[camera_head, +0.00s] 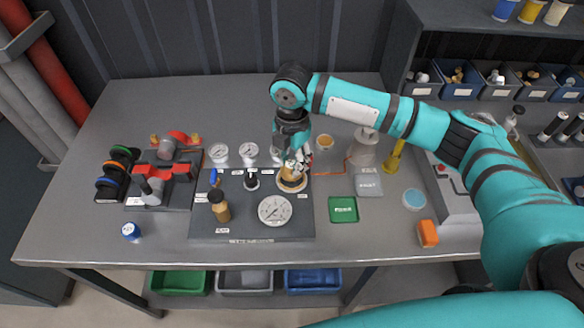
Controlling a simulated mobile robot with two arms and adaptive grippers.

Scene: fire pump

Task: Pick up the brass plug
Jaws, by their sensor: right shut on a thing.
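The brass plug (290,173) shows as a gold-coloured piece at a round, light-rimmed fitting on the right part of the dark panel (250,238). My right gripper (295,165) points down from above and is shut on the brass plug. The fingers hide part of the plug, and I cannot tell whether it is still seated in the fitting or lifted off it. My left gripper is not in view.
A large gauge (274,210) and a brass-coloured fitting (220,207) stand on the panel. A red-handled valve assembly (163,176) is to the left. A green tray (343,209) and a grey box (368,185) lie to the right. The table's left front is mostly clear.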

